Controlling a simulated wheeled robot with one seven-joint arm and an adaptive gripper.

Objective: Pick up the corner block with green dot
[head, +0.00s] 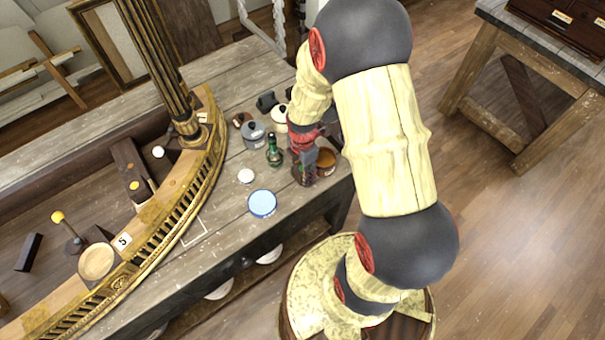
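I cannot make out a corner block with a green dot in the head view. My gripper (304,172) points down over the right end of the grey wooden bench (233,182), among small jars and a green bottle. Its fingers are small, dark and partly lost against the things around them, so I cannot tell whether they are open or hold anything. A dark block (267,101) lies behind the jars, with no dot that I can see. My arm covers part of the bench's right end.
Close to my gripper stand the green bottle (273,152), a grey lidded pot (253,134) and an amber jar (325,160). A curved gilt piece (150,233) with a fluted column (160,60) fills the bench's left side.

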